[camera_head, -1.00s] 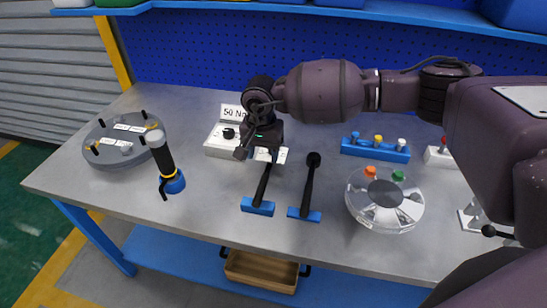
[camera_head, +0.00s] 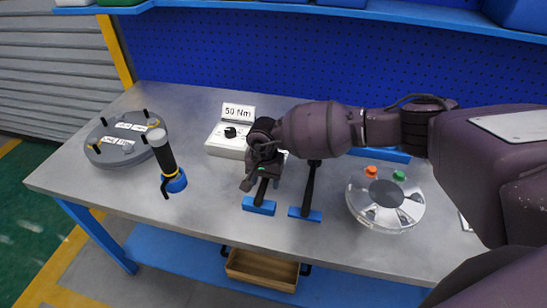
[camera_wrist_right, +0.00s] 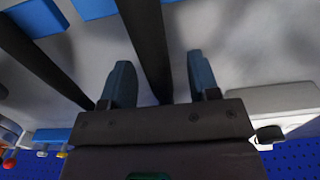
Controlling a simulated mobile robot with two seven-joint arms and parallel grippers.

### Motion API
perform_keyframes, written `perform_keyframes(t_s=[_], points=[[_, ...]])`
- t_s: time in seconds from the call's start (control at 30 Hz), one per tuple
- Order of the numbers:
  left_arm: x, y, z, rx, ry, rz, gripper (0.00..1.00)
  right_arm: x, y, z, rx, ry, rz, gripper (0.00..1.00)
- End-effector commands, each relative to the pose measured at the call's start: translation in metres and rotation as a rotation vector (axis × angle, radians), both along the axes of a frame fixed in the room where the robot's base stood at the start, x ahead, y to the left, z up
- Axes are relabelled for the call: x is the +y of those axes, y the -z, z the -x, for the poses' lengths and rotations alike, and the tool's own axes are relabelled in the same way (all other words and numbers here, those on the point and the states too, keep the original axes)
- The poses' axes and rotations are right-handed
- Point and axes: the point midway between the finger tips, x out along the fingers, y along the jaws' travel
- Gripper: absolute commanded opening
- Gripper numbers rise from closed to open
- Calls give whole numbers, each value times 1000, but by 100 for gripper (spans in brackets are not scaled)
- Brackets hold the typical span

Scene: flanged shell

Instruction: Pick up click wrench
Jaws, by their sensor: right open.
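Two long black wrench-like tools lie side by side on the table, each with a blue block at its front end. The left tool (camera_head: 262,191) is under my right gripper (camera_head: 261,181), which hides its rear part. The right tool (camera_head: 308,188) lies a little to the right. I cannot tell by looks which is the click wrench. In the right wrist view my right gripper (camera_wrist_right: 160,72) is open, with one finger on each side of the left tool's dark shaft (camera_wrist_right: 146,38). The right tool (camera_wrist_right: 42,62) is outside the fingers. My left gripper is not in view.
A white box with a "50 Nm" sign (camera_head: 238,111) stands behind and left of the gripper. A clear round shell (camera_head: 378,217) is to the right. A grey flanged disc (camera_head: 112,157) and a black-and-blue tool (camera_head: 163,157) are at the left. A blue rack (camera_head: 393,155) is behind.

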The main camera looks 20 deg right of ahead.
Motion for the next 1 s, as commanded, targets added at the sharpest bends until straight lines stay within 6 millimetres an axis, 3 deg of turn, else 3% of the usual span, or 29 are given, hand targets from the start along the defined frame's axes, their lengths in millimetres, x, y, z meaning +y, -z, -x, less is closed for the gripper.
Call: perform_keyframes(t_s=[0.23,0.57,0.87,1.0], points=[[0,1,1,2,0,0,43,0,0,0,-1,0,0,52],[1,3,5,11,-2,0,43,0,0,-1,-1,1,0,2],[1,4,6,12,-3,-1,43,0,-3,-2,-4,0,-1,0],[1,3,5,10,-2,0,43,0,-13,-3,-7,0,-1,0]])
